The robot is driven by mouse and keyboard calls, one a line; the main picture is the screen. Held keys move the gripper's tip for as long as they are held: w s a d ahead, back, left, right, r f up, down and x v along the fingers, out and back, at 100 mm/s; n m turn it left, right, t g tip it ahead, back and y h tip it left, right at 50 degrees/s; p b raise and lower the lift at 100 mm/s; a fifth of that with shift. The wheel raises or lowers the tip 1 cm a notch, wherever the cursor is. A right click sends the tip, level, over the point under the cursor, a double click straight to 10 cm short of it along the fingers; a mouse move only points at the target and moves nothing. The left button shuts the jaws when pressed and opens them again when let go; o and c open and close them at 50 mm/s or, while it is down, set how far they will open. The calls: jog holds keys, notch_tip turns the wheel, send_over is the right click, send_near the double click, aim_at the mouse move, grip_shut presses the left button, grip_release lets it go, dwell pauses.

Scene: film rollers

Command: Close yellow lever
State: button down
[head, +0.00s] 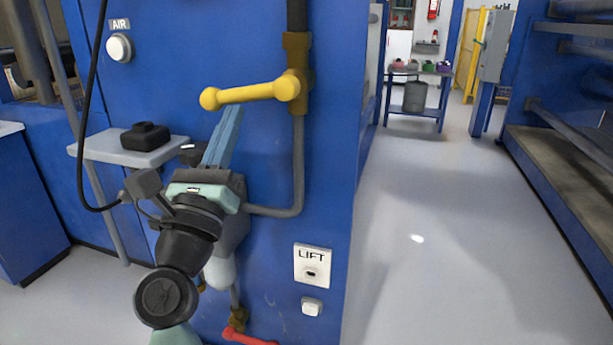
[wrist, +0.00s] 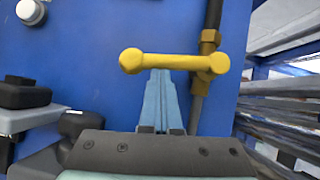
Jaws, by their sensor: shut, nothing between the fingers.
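The yellow lever (head: 250,93) is on the blue panel, roughly horizontal. Its pivot end sits on a brass valve on a vertical pipe, and its round knob points left. In the wrist view the lever (wrist: 175,62) crosses in front of the fingers' far end. My gripper (head: 232,112) is shut and empty, with its blue fingertips just below the lever's middle; whether they touch it I cannot tell. In the wrist view my gripper (wrist: 157,75) has its fingers together, the tips reaching the lever's underside or behind it.
A red lever (head: 248,339) is low on the panel. A small shelf (head: 110,150) with a black object (head: 145,136) stands left of my arm. A LIFT plate (head: 312,265) is on the panel at lower right. The grey pipe (head: 298,165) runs down beside my gripper. Open floor lies right.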

jog(key=shift+w+a+r+m+h, duration=0.15)
jog(key=shift+r+m+h, duration=0.1)
jog(key=shift+r, duration=0.15)
jog(key=shift+s+a+r+m+h, duration=0.1)
jog(key=shift+a+r+m+h, duration=0.05)
jog(key=shift+r+m, duration=0.15)
jog(key=shift+r, duration=0.1)
jog(key=w+f+b+v, duration=0.1)
jog(key=f+b+v, duration=0.1)
jog(key=v, duration=1.1)
jog(key=shift+w+b, duration=0.4)
jog(key=shift+b, duration=0.05)
jog(key=shift+f, duration=0.15)
